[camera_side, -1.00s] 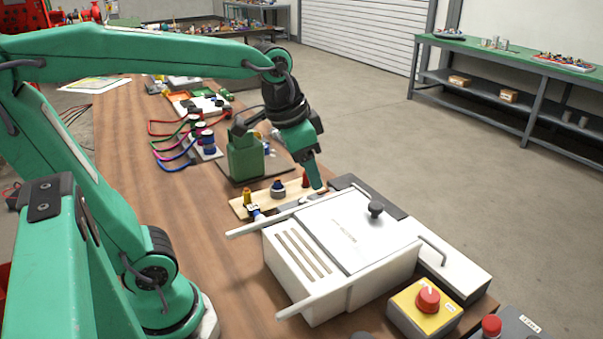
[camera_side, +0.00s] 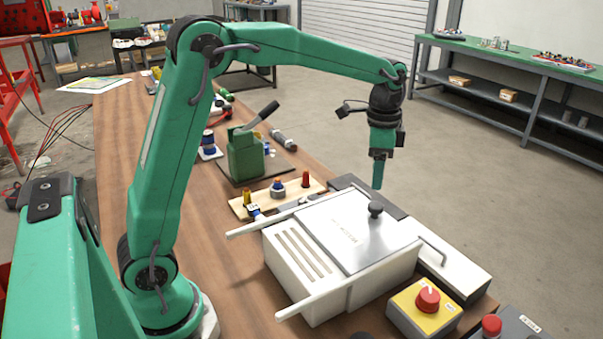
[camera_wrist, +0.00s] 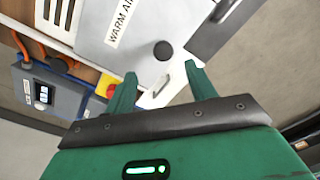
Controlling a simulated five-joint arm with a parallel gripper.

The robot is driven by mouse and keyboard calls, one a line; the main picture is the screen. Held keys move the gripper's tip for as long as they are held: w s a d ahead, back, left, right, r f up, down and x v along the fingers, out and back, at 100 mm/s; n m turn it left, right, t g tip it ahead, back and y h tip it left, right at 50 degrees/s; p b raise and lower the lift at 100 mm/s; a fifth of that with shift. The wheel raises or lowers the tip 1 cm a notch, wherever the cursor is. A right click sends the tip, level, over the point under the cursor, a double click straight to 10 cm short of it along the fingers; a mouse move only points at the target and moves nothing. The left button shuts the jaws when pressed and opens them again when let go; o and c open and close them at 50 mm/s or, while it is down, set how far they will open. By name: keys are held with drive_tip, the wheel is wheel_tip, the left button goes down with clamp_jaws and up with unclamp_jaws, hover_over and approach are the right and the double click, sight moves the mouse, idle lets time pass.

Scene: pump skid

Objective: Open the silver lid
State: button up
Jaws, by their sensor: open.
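The silver lid (camera_side: 355,235) lies flat and closed on the white box (camera_side: 300,281), with a dark round knob (camera_side: 376,208) near its right edge. In the wrist view the lid (camera_wrist: 140,22) carries a "WARM A..." label, and the knob (camera_wrist: 163,50) shows beyond the fingertips. My gripper (camera_side: 377,186) points down just above the knob, apart from it. In the wrist view its two fingers (camera_wrist: 160,72) are spread with nothing between them.
A yellow box with a red knob (camera_side: 428,299) stands at the front right of the white box. A wooden strip with small fittings (camera_side: 277,197) and a green lever device (camera_side: 246,155) stand behind it. White rails run along the box's sides.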

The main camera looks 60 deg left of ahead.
sight(376, 205)
drive_tip(key=shift+w+f, duration=0.5)
drive_tip(key=shift+w, duration=0.05)
drive_tip(key=shift+f, duration=3.9)
drive_tip(key=shift+s, duration=0.1)
clamp_jaws()
